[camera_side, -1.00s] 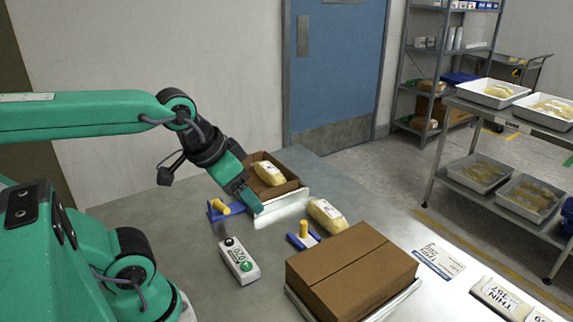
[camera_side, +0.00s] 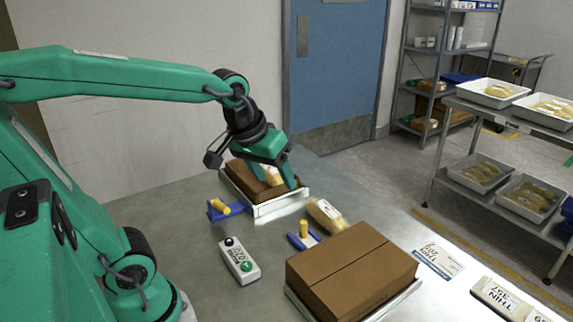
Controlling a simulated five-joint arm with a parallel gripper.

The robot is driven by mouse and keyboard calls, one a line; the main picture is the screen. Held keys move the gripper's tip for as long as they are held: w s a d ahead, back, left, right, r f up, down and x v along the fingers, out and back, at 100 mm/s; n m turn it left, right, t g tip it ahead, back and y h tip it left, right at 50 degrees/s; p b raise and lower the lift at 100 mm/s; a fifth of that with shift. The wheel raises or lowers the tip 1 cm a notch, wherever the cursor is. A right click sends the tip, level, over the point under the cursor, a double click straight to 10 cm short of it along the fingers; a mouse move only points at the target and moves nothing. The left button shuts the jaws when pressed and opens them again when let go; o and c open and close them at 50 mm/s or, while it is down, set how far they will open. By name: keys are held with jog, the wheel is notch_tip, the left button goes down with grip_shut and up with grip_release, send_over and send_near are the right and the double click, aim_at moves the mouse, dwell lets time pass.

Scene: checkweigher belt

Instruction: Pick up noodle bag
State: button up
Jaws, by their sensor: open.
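One noodle bag (camera_side: 274,177), yellow with a white label, lies in the open cardboard box (camera_side: 240,178) on a white tray at the back. My gripper (camera_side: 277,180) is open over this box, pointing down, with its fingers close around the bag. The fingers partly hide the bag, and I cannot tell whether they touch it. A second noodle bag (camera_side: 326,214) lies on the metal table, to the right of the open box and apart from my gripper.
A closed brown carton (camera_side: 350,268) stands at the front right. A button box (camera_side: 239,260) and blue holders with yellow knobs, left (camera_side: 222,208) and right (camera_side: 304,236), are on the table. A rack with trays (camera_side: 500,150) stands at the right.

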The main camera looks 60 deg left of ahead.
jog(key=w+a+f+n+g, duration=0.1)
jog(key=w+a+f+n, duration=0.15)
jog(key=w, duration=0.35)
jog(key=w+a+f+n+g, duration=0.1)
jog(key=w+f+n, duration=0.25)
jog(key=w, duration=0.25)
jog(key=n+g, duration=0.1)
jog(key=n, duration=0.6)
send_over(326, 209)
jog(key=s, duration=0.1)
jog(key=f, duration=1)
jog(key=shift+s+d, duration=0.1)
jog(key=shift+d, duration=0.25)
jog(key=shift+w+a+f, duration=0.15)
jog(key=shift+w+f, duration=0.1)
jog(key=shift+f, duration=0.25)
jog(key=shift+w+f, duration=0.15)
jog(key=shift+f, duration=1.15)
jog(key=shift+w+a+f, duration=0.1)
jog(key=shift+w+f, duration=0.1)
jog(key=shift+f, duration=1.1)
jog(key=shift+w+a+f, duration=0.1)
jog(key=shift+w+f, duration=0.05)
jog(key=shift+f, duration=1.1)
jog(key=c, duration=0.9)
